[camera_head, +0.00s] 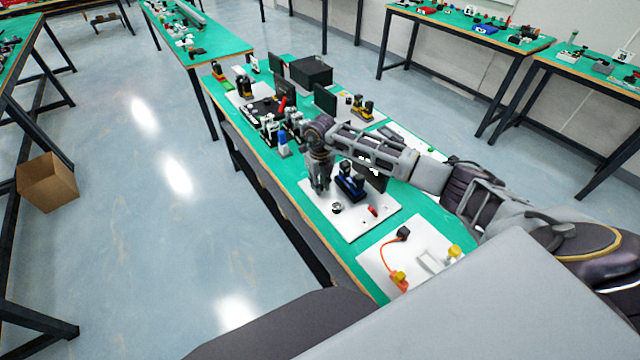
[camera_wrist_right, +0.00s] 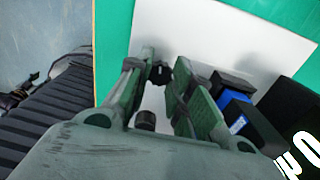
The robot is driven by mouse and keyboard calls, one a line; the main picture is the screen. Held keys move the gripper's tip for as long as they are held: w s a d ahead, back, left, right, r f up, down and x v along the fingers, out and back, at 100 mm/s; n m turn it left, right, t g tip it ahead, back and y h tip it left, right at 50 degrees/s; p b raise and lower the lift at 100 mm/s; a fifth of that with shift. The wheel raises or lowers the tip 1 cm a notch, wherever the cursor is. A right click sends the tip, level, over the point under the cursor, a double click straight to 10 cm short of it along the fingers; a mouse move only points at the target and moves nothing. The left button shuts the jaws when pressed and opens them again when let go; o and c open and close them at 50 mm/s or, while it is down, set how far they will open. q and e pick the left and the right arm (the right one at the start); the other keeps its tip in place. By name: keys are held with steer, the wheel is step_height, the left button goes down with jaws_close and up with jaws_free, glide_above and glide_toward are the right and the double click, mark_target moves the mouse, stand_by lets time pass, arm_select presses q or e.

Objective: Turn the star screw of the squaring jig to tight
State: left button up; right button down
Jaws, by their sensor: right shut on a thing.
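My right gripper (camera_head: 319,190) points down over a white board (camera_head: 381,222) that carries a blue and black block (camera_head: 350,182). In the right wrist view its two green fingers (camera_wrist_right: 163,80) stand either side of a small dark lobed knob (camera_wrist_right: 159,73), the star screw as far as I can tell, and are closed on it. A dark cylinder (camera_wrist_right: 146,121) shows lower between the fingers. The blue and black block (camera_wrist_right: 234,108) stands just right of the fingers. The fingers hide much of the jig, and the screw's tightness cannot be seen. My left gripper is out of view.
A black panel (camera_wrist_right: 294,101) with white lettering stands beside the block. A red part (camera_head: 372,210) and a round dark and white part (camera_head: 337,208) sit on the board's near side. Another white board (camera_head: 375,262) with an orange cable lies nearer. Several devices crowd the table beyond.

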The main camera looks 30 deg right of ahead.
steer(key=shift+m, duration=0.6)
steer(key=m, duration=0.4)
steer(key=m+p, duration=0.1)
steer(key=m, duration=0.3)
steer(key=shift+m, duration=0.3)
steer(key=m+p, duration=0.1)
steer(key=m, duration=0.3)
steer(key=shift+r+m, duration=0.1)
steer(key=shift+m, duration=0.2)
steer(key=shift+w+m+p, duration=0.1)
steer(key=shift+m+p, duration=0.7)
steer(key=shift+m, duration=1.8)
steer(key=c, duration=1.2)
jaws_free()
steer(key=shift+c, duration=0.2)
